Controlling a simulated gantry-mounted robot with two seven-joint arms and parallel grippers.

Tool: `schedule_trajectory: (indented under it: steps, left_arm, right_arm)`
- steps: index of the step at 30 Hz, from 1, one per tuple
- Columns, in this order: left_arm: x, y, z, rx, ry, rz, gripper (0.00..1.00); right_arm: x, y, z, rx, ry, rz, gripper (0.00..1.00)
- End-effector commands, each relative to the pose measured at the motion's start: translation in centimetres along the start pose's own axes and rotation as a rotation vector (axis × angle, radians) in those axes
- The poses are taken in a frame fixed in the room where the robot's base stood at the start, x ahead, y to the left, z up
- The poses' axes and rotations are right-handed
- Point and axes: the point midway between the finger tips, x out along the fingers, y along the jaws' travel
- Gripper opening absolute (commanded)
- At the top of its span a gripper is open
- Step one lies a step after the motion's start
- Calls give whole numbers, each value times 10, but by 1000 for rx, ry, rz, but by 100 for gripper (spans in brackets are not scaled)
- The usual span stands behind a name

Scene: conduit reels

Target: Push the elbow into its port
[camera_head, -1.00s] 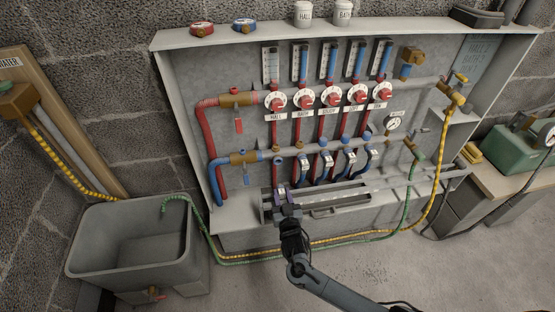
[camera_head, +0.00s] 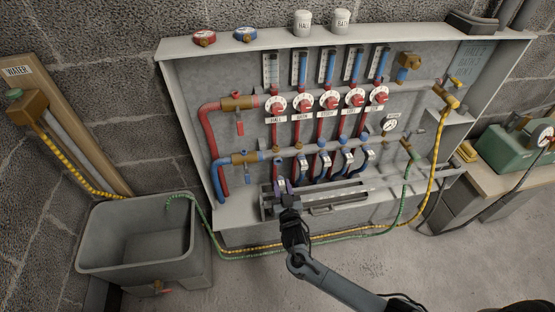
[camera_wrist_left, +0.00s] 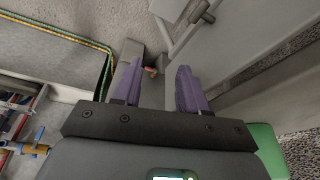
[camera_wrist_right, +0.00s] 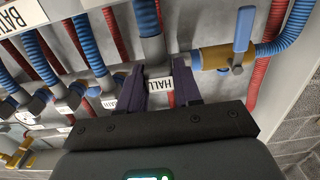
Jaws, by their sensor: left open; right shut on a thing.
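In the head view my right gripper (camera_head: 282,186) is at the lower left of the manifold board, below the HALL dial. In the right wrist view its purple fingers (camera_wrist_right: 161,75) are shut on the elbow, with a white HALL tag (camera_wrist_right: 160,84) showing between them. A blue ribbed pipe with a grey collar (camera_wrist_right: 152,48) runs up from there. The fingers hide most of the elbow, so I cannot tell how deep it sits in its port. My left gripper (camera_wrist_left: 157,78) is open and empty in its wrist view, outside the head view.
Blue hoses (camera_head: 325,160) stand to the right of the right gripper. A blue-handled brass valve (camera_wrist_right: 215,58) is close beside it. A grey tub (camera_head: 140,265) stands left. Yellow and green hoses (camera_head: 330,240) run along the front. A green machine (camera_head: 510,148) is at right.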

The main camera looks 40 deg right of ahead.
Motion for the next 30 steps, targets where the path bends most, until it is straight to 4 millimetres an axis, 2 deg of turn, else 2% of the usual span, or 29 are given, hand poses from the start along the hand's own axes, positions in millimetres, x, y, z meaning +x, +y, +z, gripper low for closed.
schedule_trajectory:
  steps: [11, 17, 24, 30]
  left_arm:
    - [-5, 3, -2, -12, 1, 9, 43]
    - [-27, 2, -9, -13, 1, 10, 43]
    - [-64, 0, -21, -9, 1, 7, 43]
    - [-72, -2, -23, -2, 2, 2, 43]
  right_arm:
    - [-1, 0, -4, 0, 0, 0, 0]
    - [-10, 0, -21, 0, 0, 1, 0]
    - [-26, 0, -46, 0, -1, 1, 0]
    - [-30, 0, -51, 0, 1, 1, 0]
